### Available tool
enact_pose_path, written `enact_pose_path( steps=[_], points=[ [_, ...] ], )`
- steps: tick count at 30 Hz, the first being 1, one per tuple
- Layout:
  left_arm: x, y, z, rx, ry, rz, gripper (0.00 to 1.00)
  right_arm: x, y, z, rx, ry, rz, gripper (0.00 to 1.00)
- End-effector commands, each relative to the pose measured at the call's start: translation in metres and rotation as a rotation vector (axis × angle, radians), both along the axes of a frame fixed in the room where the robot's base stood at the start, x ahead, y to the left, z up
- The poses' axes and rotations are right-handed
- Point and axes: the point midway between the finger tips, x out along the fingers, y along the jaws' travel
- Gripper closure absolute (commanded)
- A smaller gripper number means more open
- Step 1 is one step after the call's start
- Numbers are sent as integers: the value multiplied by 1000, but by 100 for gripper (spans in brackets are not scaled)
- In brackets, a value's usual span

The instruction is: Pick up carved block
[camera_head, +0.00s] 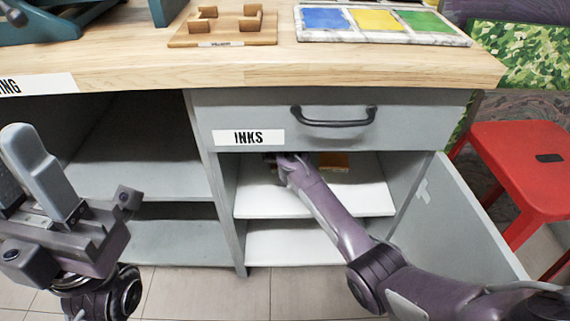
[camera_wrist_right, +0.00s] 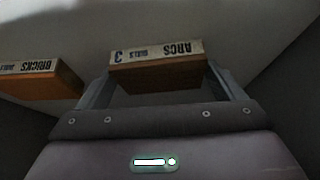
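In the right wrist view, a brown block with a pale label reading ARCS (camera_wrist_right: 157,68) lies between the tips of my right gripper (camera_wrist_right: 160,75). The fingers are spread, one on each side; I cannot tell whether they touch it. A second orange-brown block labelled BRICKS (camera_wrist_right: 42,82) lies to the left, outside the fingers. In the head view, my right arm reaches into the open cabinet, and its fingers are hidden there. An orange-brown piece (camera_head: 334,160) shows on the upper shelf beside the wrist. My left gripper (camera_head: 38,175) is raised at the left; its opening is unclear.
The INKS drawer (camera_head: 330,120) is shut just above my right arm. The cabinet door (camera_head: 455,225) stands open at the right, near a red stool (camera_head: 520,160). The worktop (camera_head: 130,68) holds a wooden piece (camera_head: 225,28) and a coloured tray (camera_head: 380,38). The left shelves (camera_head: 140,180) look empty.

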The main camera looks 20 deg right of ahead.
Motion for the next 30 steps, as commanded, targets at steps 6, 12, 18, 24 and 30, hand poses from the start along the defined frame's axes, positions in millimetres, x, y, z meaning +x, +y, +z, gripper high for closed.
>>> enact_pose_path(
  steps=[6, 12, 18, 24, 30],
  points=[
    [0, 0, 0, 0, 0, 0, 64, 0, 0, 0, 0, 0, 0, 41],
    [0, 0, 0, 0, 1, 0, 64, 0, 0, 0, 0, -1, 0, 41],
    [0, 0, 3, -1, 1, 0, 64, 0, -1, 2, 0, -1, 0, 41],
    [0, 0, 10, -1, 7, 0, 64, -1, -4, 6, 0, -1, -1, 41],
    [1, 1, 9, -2, 24, 0, 64, -1, -6, 7, 0, 0, -1, 41]
  ],
)
